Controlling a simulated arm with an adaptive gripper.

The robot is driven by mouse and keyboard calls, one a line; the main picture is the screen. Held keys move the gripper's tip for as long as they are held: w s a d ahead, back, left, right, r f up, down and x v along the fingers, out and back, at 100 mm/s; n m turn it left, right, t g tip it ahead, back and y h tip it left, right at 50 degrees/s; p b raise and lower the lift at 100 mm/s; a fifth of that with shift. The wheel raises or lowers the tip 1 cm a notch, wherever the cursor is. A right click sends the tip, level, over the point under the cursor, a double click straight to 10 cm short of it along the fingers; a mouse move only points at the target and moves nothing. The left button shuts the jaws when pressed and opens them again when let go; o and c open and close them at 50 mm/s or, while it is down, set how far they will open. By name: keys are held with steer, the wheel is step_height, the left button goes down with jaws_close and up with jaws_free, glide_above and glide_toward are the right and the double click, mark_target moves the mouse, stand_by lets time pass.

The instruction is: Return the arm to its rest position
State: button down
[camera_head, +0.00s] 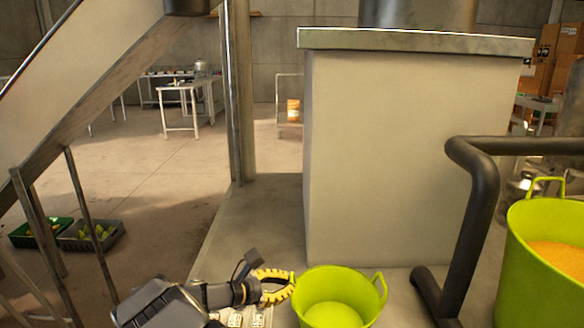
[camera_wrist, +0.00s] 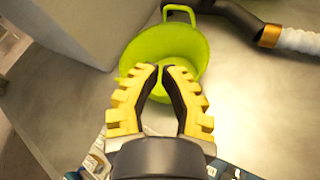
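My gripper (camera_head: 290,284) has yellow toothed fingers and sits low in the head view, at the left side of a small lime-green bucket (camera_head: 345,279). The bucket stands upright and holds something pale green or shows its own floor. In the wrist view, my gripper's fingers (camera_wrist: 160,70) lean inward, with the tips close together over the near side of the bucket (camera_wrist: 180,42). The near handle is at or beside the fingertips. I cannot tell whether it is between them.
A larger green bucket (camera_head: 535,285) with orange contents stands at the right, beside a dark bent pipe (camera_head: 482,195). A large pale block (camera_head: 400,150) rises behind the small bucket. Crates of produce (camera_head: 90,236) lie on the floor at left, below a sloped chute (camera_head: 75,85).

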steer(key=s+d+r+m+g+y, duration=0.1)
steer(key=s+d+r+m+g, duration=0.3)
steer(key=s+d, duration=0.4)
steer(key=s+d+r+m+g+y, duration=0.2)
steer(key=s+d+m+g, duration=0.2)
steer(key=s+d+m, duration=0.4)
steer(key=s+a+m+g+y, duration=0.1)
steer(key=s+a+m+y, duration=0.3)
steer(key=s, duration=1.6)
steer(key=m+y, duration=0.4)
steer(key=y, duration=0.1)
steer(key=shift+s+f+g, duration=0.15)
steer(key=shift+f+g, duration=0.15)
steer(key=shift+a, duration=0.1)
